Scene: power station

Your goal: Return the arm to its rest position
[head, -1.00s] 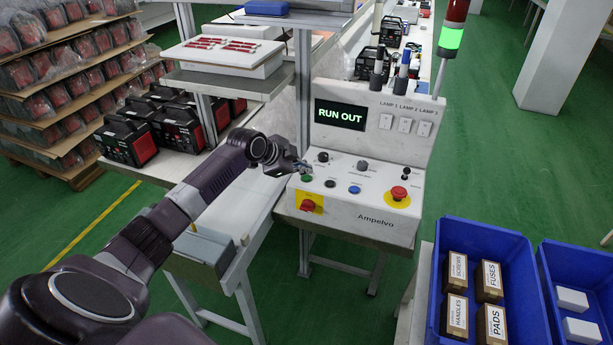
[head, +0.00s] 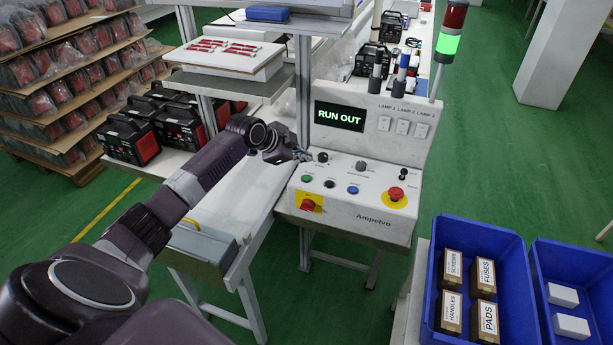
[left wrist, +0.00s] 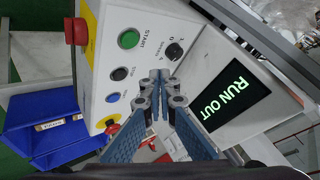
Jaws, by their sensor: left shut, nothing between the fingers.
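My left arm comes in from the left in the head view. My left gripper (head: 302,156) is in front of the control panel's upper left part, near the dark selector knob (head: 322,157). The left wrist view shows its two fingers (left wrist: 160,78) together and empty. The control panel (head: 375,218) has a green START button (head: 307,178), a black button, a blue button and a red emergency stop (head: 397,193). The green button shows clear of the fingers in the left wrist view (left wrist: 128,40). The screen (head: 340,116) reads RUN OUT. My right gripper is not in view.
A workbench (head: 225,205) with a shelf (head: 225,82) stands left of the panel. Black and red devices (head: 130,138) sit on it. Blue bins (head: 510,265) with boxes are at the lower right. A signal tower (head: 450,40) is lit green. Green floor lies open on the right.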

